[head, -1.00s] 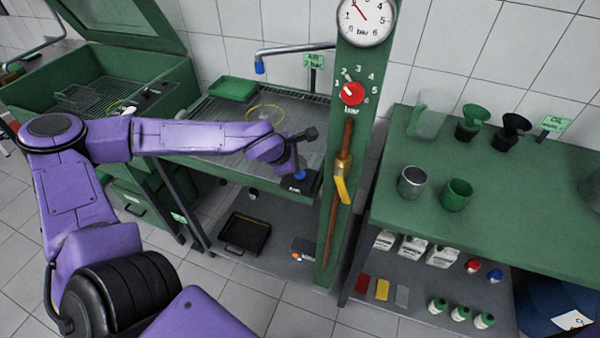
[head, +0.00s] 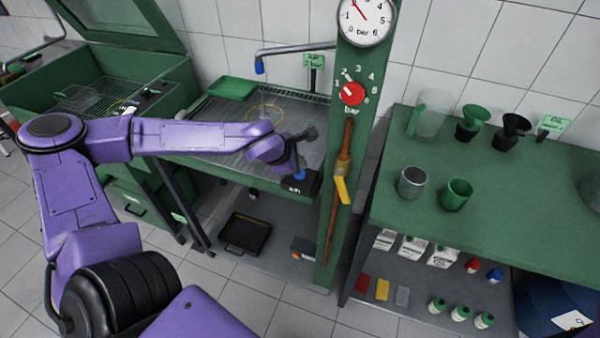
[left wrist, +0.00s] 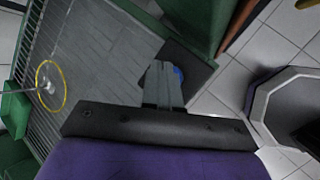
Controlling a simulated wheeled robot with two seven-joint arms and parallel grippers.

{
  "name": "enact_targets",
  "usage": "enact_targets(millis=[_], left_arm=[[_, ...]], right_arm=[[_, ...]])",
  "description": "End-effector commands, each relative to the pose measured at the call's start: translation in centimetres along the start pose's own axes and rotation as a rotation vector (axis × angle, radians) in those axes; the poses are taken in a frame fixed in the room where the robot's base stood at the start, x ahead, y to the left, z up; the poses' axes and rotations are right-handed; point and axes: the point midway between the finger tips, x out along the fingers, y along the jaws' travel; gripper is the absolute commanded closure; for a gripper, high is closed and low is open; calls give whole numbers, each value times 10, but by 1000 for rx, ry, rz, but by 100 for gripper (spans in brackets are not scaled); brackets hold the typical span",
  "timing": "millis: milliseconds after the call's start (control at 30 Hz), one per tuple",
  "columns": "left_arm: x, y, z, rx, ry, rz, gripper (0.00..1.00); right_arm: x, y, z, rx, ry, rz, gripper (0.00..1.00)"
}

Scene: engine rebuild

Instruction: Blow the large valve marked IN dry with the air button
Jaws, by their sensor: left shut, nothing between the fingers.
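My left gripper (head: 300,172) is shut and empty, with its fingertips down at the blue air button (head: 299,177) on the front right corner of the metal work tray. In the left wrist view, the shut fingers (left wrist: 163,86) cover most of the blue button (left wrist: 178,73); whether it is pressed down I cannot tell. A yellow ring (left wrist: 63,73) lies on the tray, with a pale round thing (left wrist: 46,86) inside it, perhaps the valve. I cannot read an IN mark. The air pipe's blue nozzle (head: 260,67) hangs above the ring. My right gripper is out of view.
A green post with a gauge (head: 366,17), red knob (head: 352,93) and yellow lever (head: 342,188) stands close right of my left gripper. A green bench (head: 510,215) with cups is further right. A green dish (head: 232,89) sits at the tray's back left.

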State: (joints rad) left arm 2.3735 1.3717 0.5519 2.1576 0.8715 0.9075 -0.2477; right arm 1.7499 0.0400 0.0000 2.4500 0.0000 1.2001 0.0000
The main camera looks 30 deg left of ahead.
Motion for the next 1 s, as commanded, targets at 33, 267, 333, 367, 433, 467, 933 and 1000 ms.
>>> enact_targets(millis=[33,267,333,367,433,467,933,1000], left_arm=[[0,0,0,0,0,0,100],[6,-3,-3,0,1,0,100],[7,-4,-4,1,1,0,100],[7,-4,-4,1,0,0,100],[7,-4,-4,1,0,0,100],[7,-4,-4,1,0,0,100],[10,-5,-5,0,0,0,100],[10,-6,-5,0,0,0,100]], right_arm=[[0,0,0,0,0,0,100],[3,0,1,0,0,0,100],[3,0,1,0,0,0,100],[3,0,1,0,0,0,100],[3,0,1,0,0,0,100],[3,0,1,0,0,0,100],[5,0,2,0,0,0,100],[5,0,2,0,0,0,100]])
